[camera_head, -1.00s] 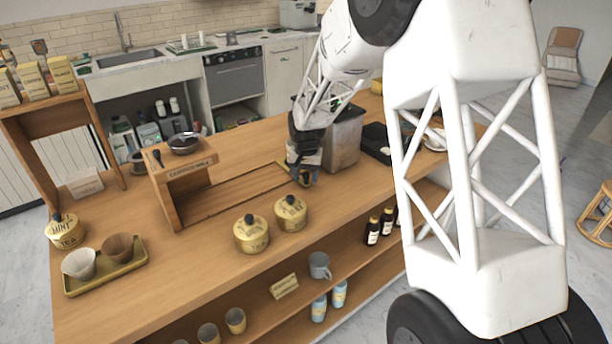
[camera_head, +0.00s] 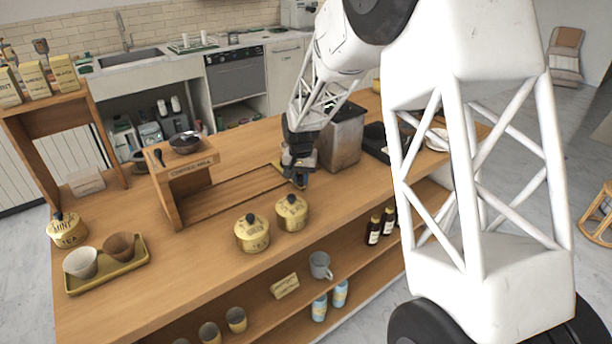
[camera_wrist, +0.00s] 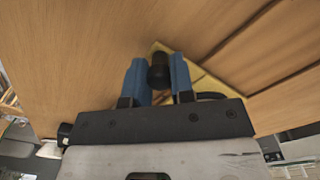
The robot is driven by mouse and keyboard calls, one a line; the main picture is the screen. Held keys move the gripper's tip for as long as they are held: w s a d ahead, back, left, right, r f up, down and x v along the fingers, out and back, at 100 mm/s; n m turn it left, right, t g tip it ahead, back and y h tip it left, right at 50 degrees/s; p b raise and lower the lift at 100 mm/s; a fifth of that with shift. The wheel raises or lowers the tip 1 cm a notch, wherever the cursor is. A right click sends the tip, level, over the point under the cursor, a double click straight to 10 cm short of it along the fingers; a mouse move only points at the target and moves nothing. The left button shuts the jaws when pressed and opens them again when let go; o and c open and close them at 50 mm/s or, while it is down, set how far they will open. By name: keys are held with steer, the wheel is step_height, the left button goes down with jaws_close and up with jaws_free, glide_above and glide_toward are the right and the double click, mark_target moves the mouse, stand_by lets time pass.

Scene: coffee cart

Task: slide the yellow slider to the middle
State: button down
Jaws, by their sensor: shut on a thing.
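The yellow slider (camera_wrist: 206,82) lies flat on the counter at one end of the wooden track, with a black knob (camera_wrist: 158,70) standing on it. In the wrist view the blue fingertips of my gripper (camera_wrist: 158,82) are on both sides of the knob and shut on it. In the head view my gripper (camera_head: 299,178) points down at the right end of the track (camera_head: 225,196) and covers most of the slider. Only a small yellow edge shows there.
A wooden stand (camera_head: 184,168) is at the track's left end. A metal container (camera_head: 342,138) is close behind my gripper. Two yellow tea tins (camera_head: 252,234) (camera_head: 292,213) stand in front of the track. The track's middle is clear.

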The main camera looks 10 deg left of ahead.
steer(key=s+a, duration=1.1)
steer(key=c, duration=1)
jaws_free()
steer(key=shift+r, duration=0.1)
steer(key=shift+r, duration=3.85)
steer(key=shift+d, duration=0.1)
